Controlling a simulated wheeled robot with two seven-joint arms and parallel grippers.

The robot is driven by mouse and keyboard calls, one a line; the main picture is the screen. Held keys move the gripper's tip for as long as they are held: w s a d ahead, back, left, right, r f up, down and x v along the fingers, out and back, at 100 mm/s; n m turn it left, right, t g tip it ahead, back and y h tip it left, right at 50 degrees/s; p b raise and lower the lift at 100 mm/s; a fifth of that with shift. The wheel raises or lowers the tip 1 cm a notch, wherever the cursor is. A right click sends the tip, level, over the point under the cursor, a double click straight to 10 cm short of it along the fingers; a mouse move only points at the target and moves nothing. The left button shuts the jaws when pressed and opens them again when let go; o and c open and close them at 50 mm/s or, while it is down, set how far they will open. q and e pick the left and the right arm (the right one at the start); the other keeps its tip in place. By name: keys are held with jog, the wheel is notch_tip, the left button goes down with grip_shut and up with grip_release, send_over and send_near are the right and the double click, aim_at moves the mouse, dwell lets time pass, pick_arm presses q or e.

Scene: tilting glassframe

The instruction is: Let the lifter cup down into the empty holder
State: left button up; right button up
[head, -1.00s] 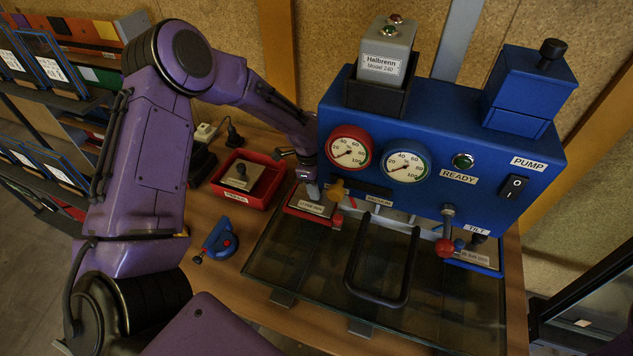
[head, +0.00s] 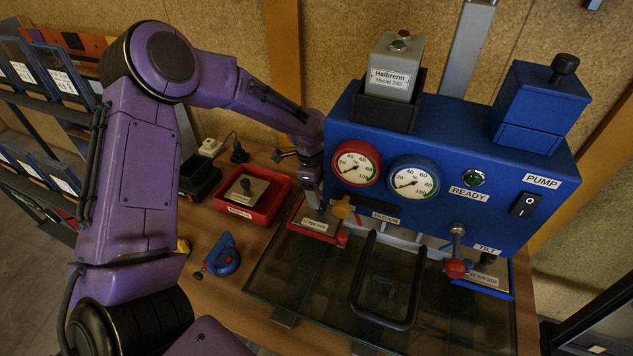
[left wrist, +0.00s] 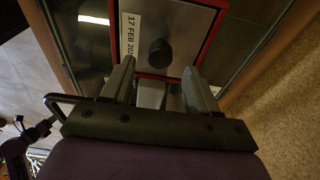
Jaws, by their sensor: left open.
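My left gripper (head: 311,195) is open above the red-rimmed holder (head: 292,214) at the left end of the blue machine. In the left wrist view, its fingers (left wrist: 152,82) stand apart and empty. Beyond them lies a grey square plate (left wrist: 185,50) with a round black knob (left wrist: 160,53) and a date label, inside the red rim. A blue piece (head: 222,258) with a red button lies on the bench to the left; I cannot tell whether this or the plate is the lifter cup. A black open box (head: 200,177) looks empty. My right gripper is not in view.
A red tray (head: 268,212) holds another grey knobbed plate. A blue-rimmed holder (head: 500,292) with a plate is at the right. The blue machine (head: 450,155), with gauges and levers, stands behind. A black U-shaped handle (head: 357,280) rises over the glass (head: 300,270).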

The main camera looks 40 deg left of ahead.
pick_arm(q)
notch_tip(320, 180, up, 7)
jog(key=a+b, duration=0.1)
jog(key=shift+s+r, duration=0.15)
dwell(0.4)
